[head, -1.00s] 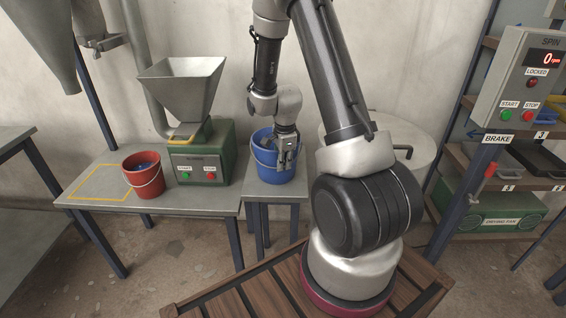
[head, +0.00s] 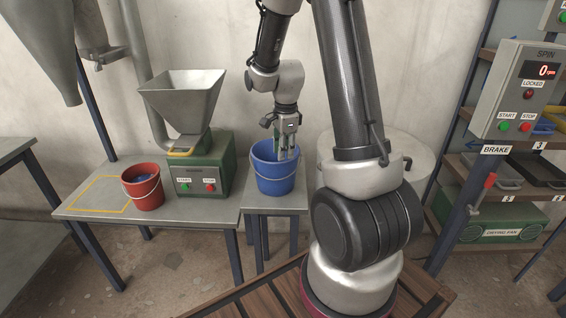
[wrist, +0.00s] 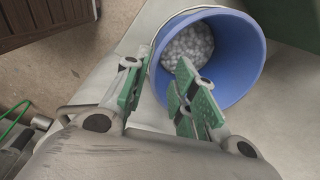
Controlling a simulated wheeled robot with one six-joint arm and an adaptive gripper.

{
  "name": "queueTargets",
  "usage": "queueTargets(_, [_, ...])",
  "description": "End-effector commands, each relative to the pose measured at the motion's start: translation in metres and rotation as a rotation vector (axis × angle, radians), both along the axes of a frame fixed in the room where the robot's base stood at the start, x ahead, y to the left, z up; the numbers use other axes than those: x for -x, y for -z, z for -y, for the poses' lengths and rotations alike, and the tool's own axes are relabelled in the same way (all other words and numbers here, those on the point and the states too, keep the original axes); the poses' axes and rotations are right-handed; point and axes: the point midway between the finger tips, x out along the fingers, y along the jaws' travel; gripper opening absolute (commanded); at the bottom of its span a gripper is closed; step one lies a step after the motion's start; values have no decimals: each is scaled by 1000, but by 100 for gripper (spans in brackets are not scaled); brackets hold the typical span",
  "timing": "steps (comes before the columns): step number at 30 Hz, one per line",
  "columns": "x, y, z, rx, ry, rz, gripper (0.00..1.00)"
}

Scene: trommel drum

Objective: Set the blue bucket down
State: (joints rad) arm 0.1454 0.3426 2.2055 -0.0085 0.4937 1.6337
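The blue bucket (head: 262,178) stands upright on the small grey stand (head: 250,203), beside the green machine. In the wrist view the blue bucket (wrist: 240,50) holds many small pale grey pieces. My gripper (head: 287,154) points down at the bucket's right part, its fingertips near rim height. In the wrist view my gripper (wrist: 160,72) is open, with a gap between its green-padded fingers. One finger overlaps the bucket's opening and the other is outside the rim. I see no grip on the wall.
A green machine with a hopper (head: 203,165) stands left of the bucket. A red bucket (head: 143,187) stands on the bench (head: 88,210) near a yellow outlined square. A pale drum (head: 400,150) is behind my arm. The spin control panel (head: 520,90) and shelves are right.

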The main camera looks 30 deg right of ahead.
Motion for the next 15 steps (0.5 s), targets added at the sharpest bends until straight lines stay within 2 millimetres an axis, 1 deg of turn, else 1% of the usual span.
queueTargets(1, [0, -6, 0, 1, 0, 3, 27])
queueTargets(5, [3, -20, -2, 3, -26, 7, 27])
queueTargets(8, [13, -47, -8, 18, -138, 26, 27])
queueTargets(11, [36, -88, -18, 50, -353, 60, 27])
queueTargets(12, [49, -107, -24, 69, -460, 74, 27])
queueTargets(14, [70, -132, -31, 101, -627, 97, 27])
queueTargets(15, [86, -147, -36, 125, -739, 109, 27])
